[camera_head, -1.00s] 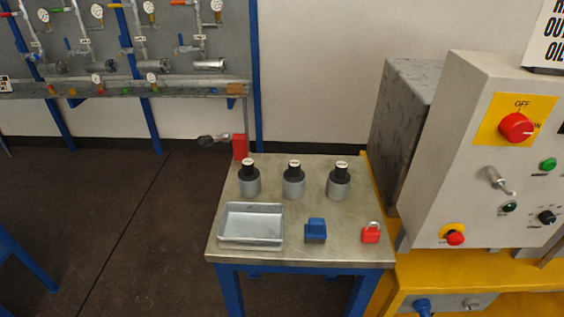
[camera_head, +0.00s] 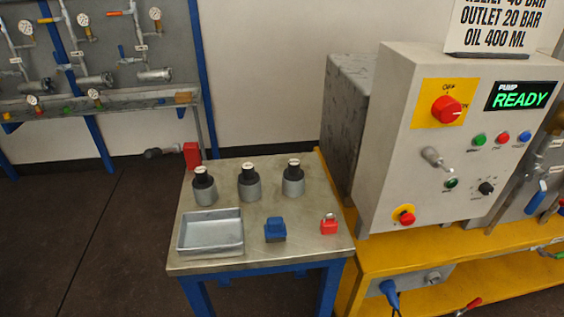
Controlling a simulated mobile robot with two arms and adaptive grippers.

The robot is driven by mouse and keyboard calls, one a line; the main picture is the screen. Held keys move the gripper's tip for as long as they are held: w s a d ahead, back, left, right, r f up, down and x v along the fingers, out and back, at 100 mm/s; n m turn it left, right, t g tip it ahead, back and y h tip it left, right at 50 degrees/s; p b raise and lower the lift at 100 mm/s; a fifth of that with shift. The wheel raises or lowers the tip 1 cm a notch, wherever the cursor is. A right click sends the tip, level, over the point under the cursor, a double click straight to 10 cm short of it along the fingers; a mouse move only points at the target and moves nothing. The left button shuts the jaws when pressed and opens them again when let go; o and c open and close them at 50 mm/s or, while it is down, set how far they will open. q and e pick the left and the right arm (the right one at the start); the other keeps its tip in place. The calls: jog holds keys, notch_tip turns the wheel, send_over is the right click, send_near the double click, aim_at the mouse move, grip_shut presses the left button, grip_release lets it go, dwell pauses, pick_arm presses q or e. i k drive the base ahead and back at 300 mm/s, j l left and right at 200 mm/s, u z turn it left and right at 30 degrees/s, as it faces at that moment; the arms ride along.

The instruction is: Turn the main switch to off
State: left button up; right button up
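The main switch (camera_head: 446,110) is a red rotary knob on a yellow plate (camera_head: 425,90) at the upper left of the grey control cabinet's front. "OFF" is printed above the knob and "ON" to its right. The white mark on the knob points right, toward ON. A display (camera_head: 521,95) beside it reads "PUMP READY" in green. Neither of my grippers shows in the head view.
A small metal table (camera_head: 250,255) left of the cabinet (camera_head: 385,180) holds a tray (camera_head: 211,247), several dark-topped cylinders, a blue block (camera_head: 275,229) and a red padlock (camera_head: 329,224). A yellow frame (camera_head: 420,249) carries the cabinet. Floor at left is clear.

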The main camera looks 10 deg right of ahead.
aim_at(446, 108)
jog(key=z, duration=1.25)
